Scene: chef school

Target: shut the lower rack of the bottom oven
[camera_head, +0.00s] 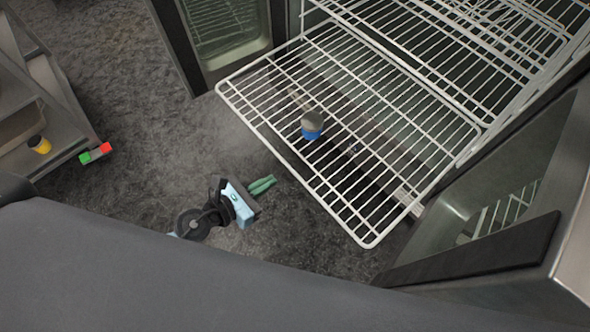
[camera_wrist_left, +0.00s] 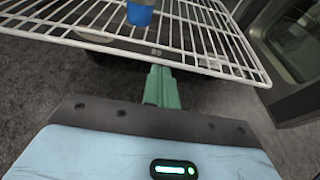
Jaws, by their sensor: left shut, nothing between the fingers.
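The white wire rack (camera_head: 352,238) is pulled far out of the oven, between its opened doors. Its front rail also crosses the left wrist view (camera_wrist_left: 215,72). My left gripper (camera_head: 263,185) is shut and empty, in front of the rack's front rail. Its green fingers (camera_wrist_left: 160,85) point toward that rail; I cannot tell whether they touch it. A blue and grey object (camera_head: 312,124) shows among the rack's wires, and its blue part shows in the left wrist view (camera_wrist_left: 140,14). My right gripper is not in view.
Another wire rack (camera_head: 480,45) lies further in at upper right. A glass door (camera_head: 225,30) stands open at left, another panel (camera_head: 505,210) at right. A grey shelf unit (camera_head: 70,105) with small items stands far left. Dark floor between is clear.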

